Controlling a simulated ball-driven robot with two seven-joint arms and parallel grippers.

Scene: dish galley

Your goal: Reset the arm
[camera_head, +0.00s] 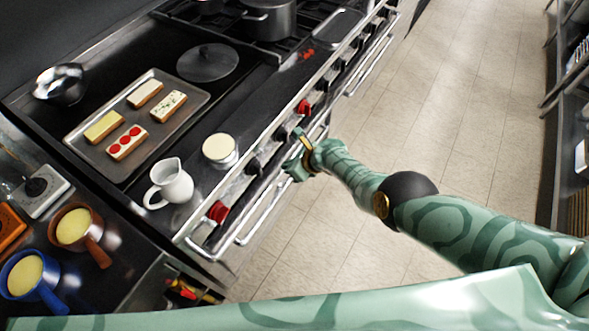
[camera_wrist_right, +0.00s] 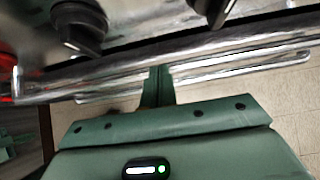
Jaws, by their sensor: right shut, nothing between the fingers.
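My right arm (camera_head: 440,225) comes in from the right in the head view. Its green patterned gripper (camera_head: 297,150) is at the front of the stove, close to the control knobs and the long metal rail. In the right wrist view the gripper fingers (camera_wrist_right: 158,85) are together with nothing between them, and the rail (camera_wrist_right: 200,62) passes just beyond them. I cannot tell whether they touch it. My left gripper is not in view.
On the stovetop are a tray (camera_head: 75,140) with several topped bread slices, a white pitcher (camera_head: 172,184), a cream-topped jar (camera_head: 220,150) and a round lid (camera_head: 207,62). Saucepans (camera_head: 75,228) stand at lower left. The tiled floor (camera_head: 460,110) to the right is clear.

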